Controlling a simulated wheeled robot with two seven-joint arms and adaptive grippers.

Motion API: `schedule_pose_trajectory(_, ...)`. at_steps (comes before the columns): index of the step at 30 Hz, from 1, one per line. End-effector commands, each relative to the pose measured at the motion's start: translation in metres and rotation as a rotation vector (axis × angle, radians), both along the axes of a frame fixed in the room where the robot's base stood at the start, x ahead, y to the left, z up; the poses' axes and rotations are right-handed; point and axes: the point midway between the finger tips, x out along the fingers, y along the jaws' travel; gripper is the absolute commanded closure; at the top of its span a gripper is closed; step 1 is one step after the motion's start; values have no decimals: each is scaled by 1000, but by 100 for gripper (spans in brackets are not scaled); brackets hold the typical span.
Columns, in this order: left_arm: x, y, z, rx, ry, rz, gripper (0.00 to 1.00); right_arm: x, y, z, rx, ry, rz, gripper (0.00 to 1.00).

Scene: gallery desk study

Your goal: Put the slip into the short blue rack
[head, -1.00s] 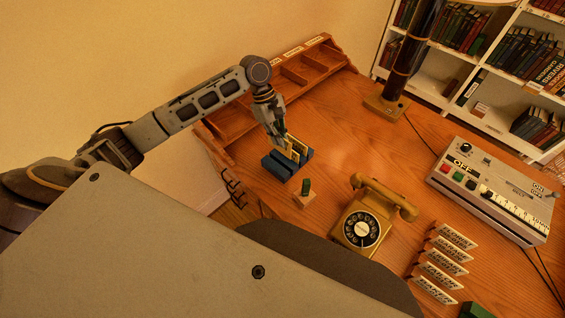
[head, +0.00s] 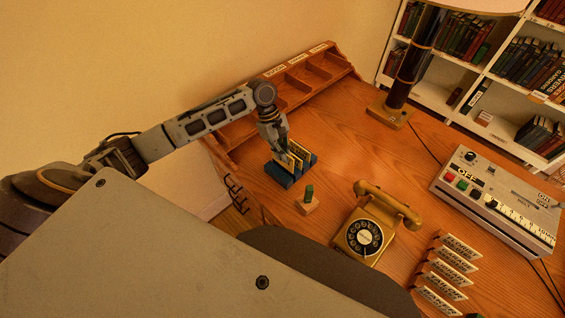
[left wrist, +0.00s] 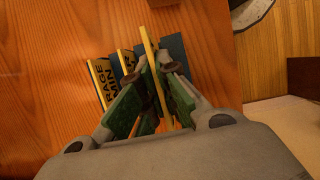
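The short blue rack (head: 281,177) stands on the desk, left of the telephone, with yellow slips showing between its dividers. My left gripper (head: 286,152) is right over it. In the left wrist view its green-padded fingers (left wrist: 158,72) are closed around a thin yellow slip (left wrist: 150,45), seen nearly edge-on. This slip stands between blue dividers (left wrist: 175,48) of the rack; its lower edge is hidden, so I cannot tell if it touches the bottom. Two other lettered yellow slips (left wrist: 101,82) stand to its left in that view. My right gripper is not in view.
A small wooden block with a green piece (head: 308,202) sits just in front of the rack. A gold telephone (head: 375,225), several name plates (head: 447,270) and a grey control box (head: 495,205) lie to the right. A wooden pigeonhole tray (head: 300,85) runs along the desk's back edge.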

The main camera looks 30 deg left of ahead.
Motion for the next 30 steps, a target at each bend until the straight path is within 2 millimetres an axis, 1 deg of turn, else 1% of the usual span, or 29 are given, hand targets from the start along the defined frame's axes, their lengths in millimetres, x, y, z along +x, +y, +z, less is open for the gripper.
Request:
schedule_pose_trajectory(8, 0, 0, 0, 0, 0, -1, 100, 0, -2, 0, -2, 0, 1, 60)
schedule_pose_trajectory(11, 0, 0, -3, 0, 0, 0, 100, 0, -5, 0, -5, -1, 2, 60)
schedule_pose_trajectory(14, 0, 0, -11, 0, 0, 0, 100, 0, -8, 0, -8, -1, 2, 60)
schedule_pose_trajectory(22, 0, 0, -43, -1, 0, 0, 100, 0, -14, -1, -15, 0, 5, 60)
schedule_pose_trajectory(25, 0, 0, -49, 0, 0, -1, 100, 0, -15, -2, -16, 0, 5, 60)
schedule_pose_trajectory(30, 0, 0, -50, -1, -2, -1, 100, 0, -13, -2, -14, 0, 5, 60)
